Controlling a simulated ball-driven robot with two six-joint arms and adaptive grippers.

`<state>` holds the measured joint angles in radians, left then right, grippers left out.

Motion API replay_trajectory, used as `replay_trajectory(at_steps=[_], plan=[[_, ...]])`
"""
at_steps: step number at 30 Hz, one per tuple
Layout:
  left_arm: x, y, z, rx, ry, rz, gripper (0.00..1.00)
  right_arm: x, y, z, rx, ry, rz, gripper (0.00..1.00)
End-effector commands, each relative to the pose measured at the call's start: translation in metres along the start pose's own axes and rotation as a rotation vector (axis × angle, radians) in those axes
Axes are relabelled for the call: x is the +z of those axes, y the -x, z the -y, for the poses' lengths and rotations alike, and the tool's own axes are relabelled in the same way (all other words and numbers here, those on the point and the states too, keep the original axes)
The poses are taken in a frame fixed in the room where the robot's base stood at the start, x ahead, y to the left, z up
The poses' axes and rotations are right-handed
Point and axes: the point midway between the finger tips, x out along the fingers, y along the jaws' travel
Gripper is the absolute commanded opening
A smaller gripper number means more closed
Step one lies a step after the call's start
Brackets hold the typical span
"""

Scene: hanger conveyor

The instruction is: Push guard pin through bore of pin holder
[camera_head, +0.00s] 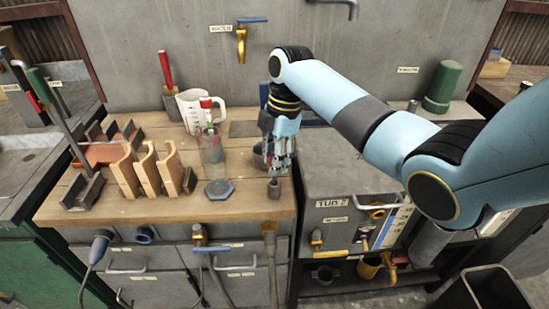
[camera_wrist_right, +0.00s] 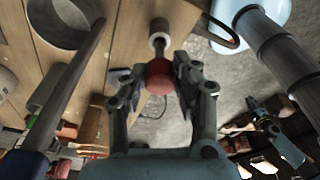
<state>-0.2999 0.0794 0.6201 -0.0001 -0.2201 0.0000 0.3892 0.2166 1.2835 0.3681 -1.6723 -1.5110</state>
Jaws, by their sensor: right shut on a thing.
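My right gripper (camera_head: 277,165) points down over the front right of the wooden bench top. In the right wrist view its two fingers (camera_wrist_right: 159,76) are shut on a red-headed piece, which I take to be the guard pin (camera_wrist_right: 160,76). A small dark cylinder, which looks like the pin holder (camera_head: 273,190), stands upright near the bench's front edge just below the fingertips. In the wrist view the pin holder (camera_wrist_right: 158,26) lies in line beyond the red head. The pin's lower end and its depth in the bore cannot be made out. My left gripper is not in view.
Left of my gripper stand a clear cylinder on a hexagonal base (camera_head: 219,188), a white measuring jug (camera_head: 190,112) and wooden racks (camera_head: 148,172). A grey cabinet (camera_head: 345,165) adjoins on the right.

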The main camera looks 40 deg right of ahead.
Motion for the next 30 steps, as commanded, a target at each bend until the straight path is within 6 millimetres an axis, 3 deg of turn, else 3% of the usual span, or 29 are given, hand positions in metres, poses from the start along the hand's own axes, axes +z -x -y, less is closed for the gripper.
replay_trajectory(at_steps=[30], plan=[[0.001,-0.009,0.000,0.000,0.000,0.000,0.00,0.002,-0.015,0.000,0.000,0.000,0.000,0.00]])
